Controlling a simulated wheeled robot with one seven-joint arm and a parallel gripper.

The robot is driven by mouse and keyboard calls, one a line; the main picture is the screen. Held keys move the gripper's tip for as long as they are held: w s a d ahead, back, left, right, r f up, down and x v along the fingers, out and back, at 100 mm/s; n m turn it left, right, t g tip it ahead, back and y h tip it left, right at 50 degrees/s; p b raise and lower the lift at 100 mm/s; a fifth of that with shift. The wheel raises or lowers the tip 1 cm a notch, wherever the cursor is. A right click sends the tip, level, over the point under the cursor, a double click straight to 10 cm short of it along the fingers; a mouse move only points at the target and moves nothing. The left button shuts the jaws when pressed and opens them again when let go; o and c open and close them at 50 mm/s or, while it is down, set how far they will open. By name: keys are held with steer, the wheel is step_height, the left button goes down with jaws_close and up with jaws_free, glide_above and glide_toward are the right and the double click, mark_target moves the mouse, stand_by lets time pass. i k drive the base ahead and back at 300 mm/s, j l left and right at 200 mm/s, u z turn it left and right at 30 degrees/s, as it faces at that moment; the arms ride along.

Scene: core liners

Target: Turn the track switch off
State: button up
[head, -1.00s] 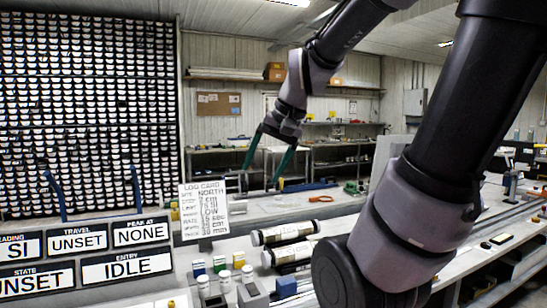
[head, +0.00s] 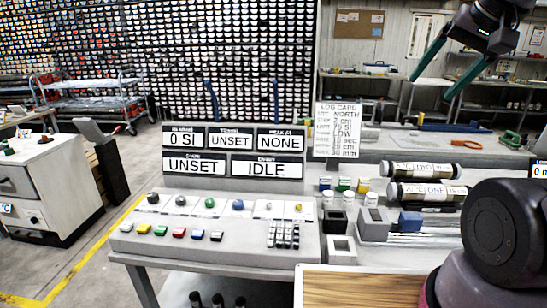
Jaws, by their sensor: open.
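A grey console (head: 230,258) stands left of centre, with a row of small knobs or switches. They include a dark one (head: 153,198), a green one (head: 209,203) and a blue one (head: 238,205). Their labels are too small to read, so I cannot tell which is the track switch or its position. My gripper (head: 430,88) is at the upper right, open and empty, with two green fingers pointing down. It is in the air, well to the right of the console and apart from it.
Display panels (head: 233,153) read 0 SI, UNSET, NONE, UNSET and IDLE. A log card (head: 337,132) stands to their right.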

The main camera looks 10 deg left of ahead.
mark_target(152, 197)
steer(key=u, duration=1.55)
steer(key=i+j, duration=0.75)
